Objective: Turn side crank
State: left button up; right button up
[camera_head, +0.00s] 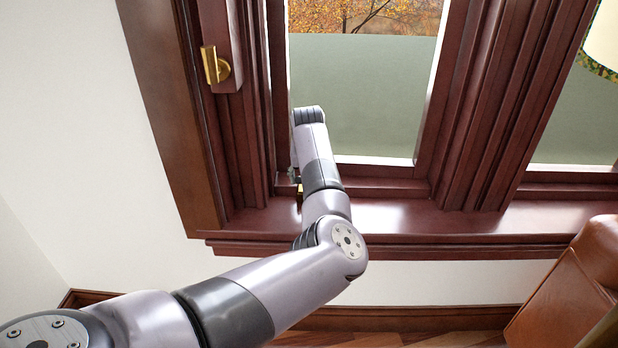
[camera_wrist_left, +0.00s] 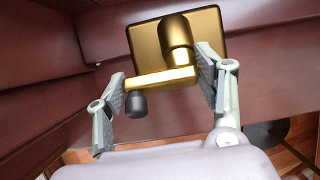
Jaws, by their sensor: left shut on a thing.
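The side crank (camera_wrist_left: 160,78) is brass, with a square plate, a round hub, a short arm and a dark knob, and sits low on the dark red window frame. In the head view only a small brass bit (camera_head: 300,190) shows beside my arm, above the sill. My left gripper (camera_wrist_left: 162,82) is shut on the crank, one finger pad at the knob end of its arm and the other at the hub end. In the head view my left gripper (camera_head: 294,176) is mostly hidden by its own wrist. My right gripper is not in view.
The wooden sill (camera_head: 390,218) runs under the window and is bare. A brass latch (camera_head: 214,66) is on the frame at upper left. A brown leather seat (camera_head: 570,290) stands at lower right, and a lampshade (camera_head: 604,40) hangs into the top right corner.

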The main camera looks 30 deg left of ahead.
pick_arm(q)
jog(key=shift+s+f+n+t+h, duration=0.2)
jog(key=shift+n+t+h, duration=0.3)
jog(key=shift+n, duration=0.5)
jog(key=shift+s+d+f+n+t+h+b, duration=0.1)
jog(key=shift+f+n+t+h+b, duration=0.15)
jog(key=shift+n, duration=0.3)
jog(key=shift+d+f+n+t+h+b, duration=0.15)
jog(key=shift+n+h+b, duration=0.2)
jog(key=shift+n, duration=0.2)
jog(key=shift+a+r+n, duration=0.1)
jog(key=shift+n, duration=0.2)
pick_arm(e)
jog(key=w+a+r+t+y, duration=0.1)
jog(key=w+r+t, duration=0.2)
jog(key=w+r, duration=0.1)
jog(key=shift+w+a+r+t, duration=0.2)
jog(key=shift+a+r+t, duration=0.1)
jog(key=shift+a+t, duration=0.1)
pick_arm(q)
jog(key=o, duration=1.2)
jog(key=shift+c, duration=0.2)
jog(key=v, duration=1.2)
jog(key=shift+s, duration=0.25)
jog(key=shift+a, duration=0.1)
jog(key=shift+c, duration=0.5)
